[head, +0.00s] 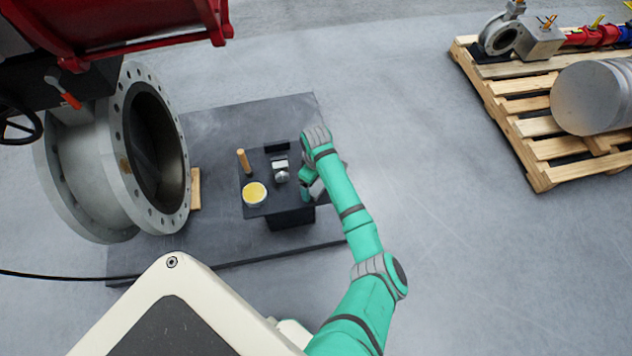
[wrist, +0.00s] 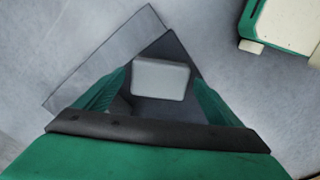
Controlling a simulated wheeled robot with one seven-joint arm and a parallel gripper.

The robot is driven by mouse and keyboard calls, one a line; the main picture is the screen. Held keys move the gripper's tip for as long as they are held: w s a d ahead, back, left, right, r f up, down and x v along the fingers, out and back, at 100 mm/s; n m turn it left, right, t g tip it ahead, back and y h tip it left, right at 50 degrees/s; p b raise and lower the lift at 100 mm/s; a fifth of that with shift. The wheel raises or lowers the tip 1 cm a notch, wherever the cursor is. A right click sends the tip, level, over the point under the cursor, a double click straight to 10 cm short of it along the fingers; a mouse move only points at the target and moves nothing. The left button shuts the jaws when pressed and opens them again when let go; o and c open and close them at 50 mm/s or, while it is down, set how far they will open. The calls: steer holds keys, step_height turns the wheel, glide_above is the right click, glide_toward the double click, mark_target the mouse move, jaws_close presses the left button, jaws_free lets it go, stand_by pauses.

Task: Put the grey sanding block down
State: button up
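The grey sanding block (wrist: 160,78) is a light grey rounded rectangle between my two fingers in the wrist view. My gripper (wrist: 160,80) has a finger close against each side of it, and it looks gripped. Behind the block is the dark top of a small stand (wrist: 170,45). In the head view my gripper (head: 310,186) is at the right edge of the stand (head: 267,164), partly hidden by my arm. I cannot make out the block there. The height of the block over the stand is hard to tell.
On the stand are a yellow-topped round tin (head: 254,194), an upright wooden cylinder (head: 244,161), a metal piece (head: 281,172) and a black block (head: 277,147). A loaded pallet (head: 540,130) is far right, with clear floor between.

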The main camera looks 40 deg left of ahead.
mark_target(317, 184)
steer(key=shift+r, duration=0.1)
step_height(317, 184, up, 12)
steer(key=s+a+f+m+t+y, duration=0.2)
steer(key=s+a+m+t+y, duration=0.1)
steer(key=s+a+m+y, duration=0.55)
steer(key=s+d+m+t+h, duration=0.2)
steer(key=s+d+m+t, duration=0.1)
steer(key=d, duration=0.5)
steer(key=s+d+m+t+h, duration=0.1)
steer(key=s+d+m+t, duration=0.25)
steer(key=d, duration=0.55)
steer(key=s+d+m+t+h, duration=0.2)
steer(key=s+d+m+t, duration=0.15)
steer(key=d, duration=0.45)
steer(key=s+d+r+t+h, duration=0.1)
steer(key=s+d+r, duration=0.4)
steer(key=d+r, duration=0.1)
steer(key=s+d+r+t+h, duration=0.1)
steer(key=s+d+r+h, duration=0.1)
steer(key=s+d+r, duration=0.3)
steer(key=d+r, duration=0.1)
steer(key=d, duration=0.3)
steer(key=shift+s, duration=0.2)
